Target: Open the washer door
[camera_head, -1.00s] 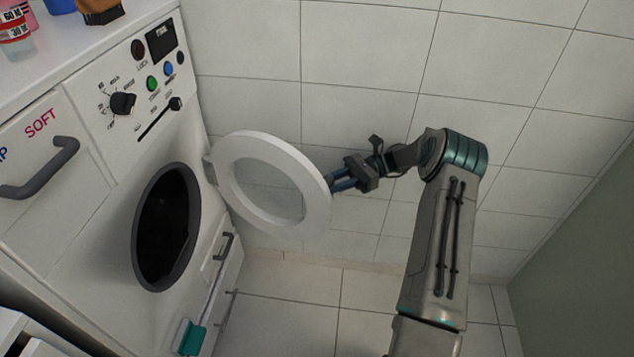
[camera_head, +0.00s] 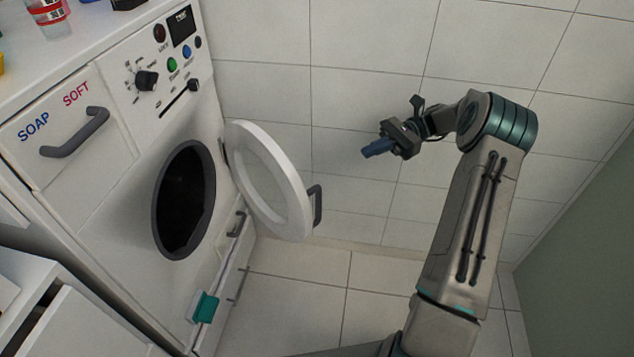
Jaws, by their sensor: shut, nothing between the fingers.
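The washer (camera_head: 112,212) stands at the left with its dark round drum opening (camera_head: 185,200) uncovered. Its round white door (camera_head: 297,218) with a clear window is swung wide open to the right of the opening, on a hinge at its left edge. A dark handle (camera_head: 318,205) sticks out from the door's right edge. My gripper (camera_head: 367,154) is to the right of and above the door handle in the picture, apart from it. Its blue fingers are together and point left, with nothing between them.
A soap drawer with a grey handle (camera_head: 75,134) and a control panel with a knob (camera_head: 146,81) are on the washer's front. A teal latch piece (camera_head: 206,307) is low on the front. A tiled wall (camera_head: 365,60) stands behind. Floor is clear right of the washer.

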